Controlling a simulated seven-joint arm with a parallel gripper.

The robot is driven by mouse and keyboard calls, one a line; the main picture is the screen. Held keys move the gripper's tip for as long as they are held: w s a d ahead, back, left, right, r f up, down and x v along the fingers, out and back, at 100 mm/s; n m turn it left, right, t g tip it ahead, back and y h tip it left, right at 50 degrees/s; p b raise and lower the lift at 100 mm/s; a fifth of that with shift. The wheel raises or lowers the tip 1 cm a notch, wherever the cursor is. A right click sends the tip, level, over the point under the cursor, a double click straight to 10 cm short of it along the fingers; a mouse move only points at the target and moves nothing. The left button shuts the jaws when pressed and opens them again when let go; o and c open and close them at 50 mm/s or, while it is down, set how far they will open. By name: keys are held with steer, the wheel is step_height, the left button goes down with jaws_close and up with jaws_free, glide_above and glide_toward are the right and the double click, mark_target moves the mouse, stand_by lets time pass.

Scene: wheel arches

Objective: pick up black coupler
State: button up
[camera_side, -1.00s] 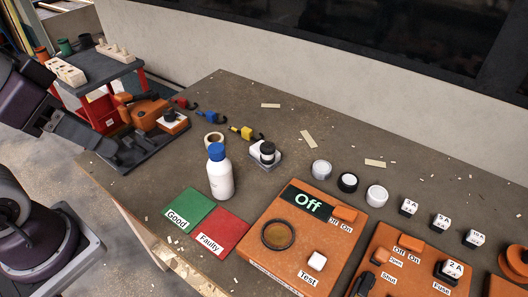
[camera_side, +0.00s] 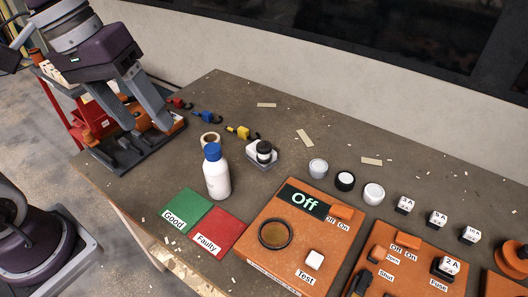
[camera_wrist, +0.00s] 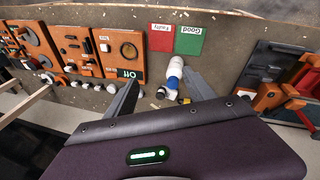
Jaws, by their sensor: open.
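The black coupler (camera_side: 345,181) appears to be the short black cylinder with a pale top, standing upright on the bench between a grey one (camera_side: 318,168) and a white one (camera_side: 374,194). In the wrist view this row is small near the Off panel, and I cannot clearly tell the black one. My gripper (camera_side: 150,132) is at the far left end of the bench in the side view, over the dark stand and orange tool, well away from the coupler. In the wrist view my gripper (camera_wrist: 160,82) has its fingers spread wide, with nothing held.
A white bottle with blue cap (camera_side: 217,175) stands mid-bench by the green Good mat (camera_side: 186,210) and red Faulty mat (camera_side: 218,234). A black-topped piece sits in a clear holder (camera_side: 264,155). Orange test panels (camera_side: 290,245) fill the front right.

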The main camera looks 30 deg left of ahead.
steer(key=w+d+f+n+g+h, duration=0.2)
steer(key=w+f+n+g+h, duration=0.15)
steer(key=w, duration=0.65)
steer(key=n+t+h, duration=0.2)
steer(key=n+h, duration=0.6)
steer(key=n, duration=0.4)
glide_toward(270, 145)
steer(key=d+f, duration=0.2)
steer(key=d, duration=0.1)
steer(key=d+f, duration=0.1)
steer(key=shift+s+d, duration=0.15)
steer(key=shift+s, duration=0.2)
steer(key=shift+w+d+f+n+t, duration=0.1)
steer(key=shift+d+f+n+t, duration=0.05)
steer(key=shift+f+n+t, duration=0.15)
steer(key=x, duration=0.6)
steer(key=shift+d+f, duration=0.25)
steer(key=shift+d, duration=0.05)
jaws_close()
step_height(270, 145, up, 10)
steer(key=w+a, duration=0.2)
steer(key=f, duration=0.6)
steer(key=w+a+f, duration=0.1)
steer(key=f, duration=0.2)
steer(key=shift+f, duration=0.4)
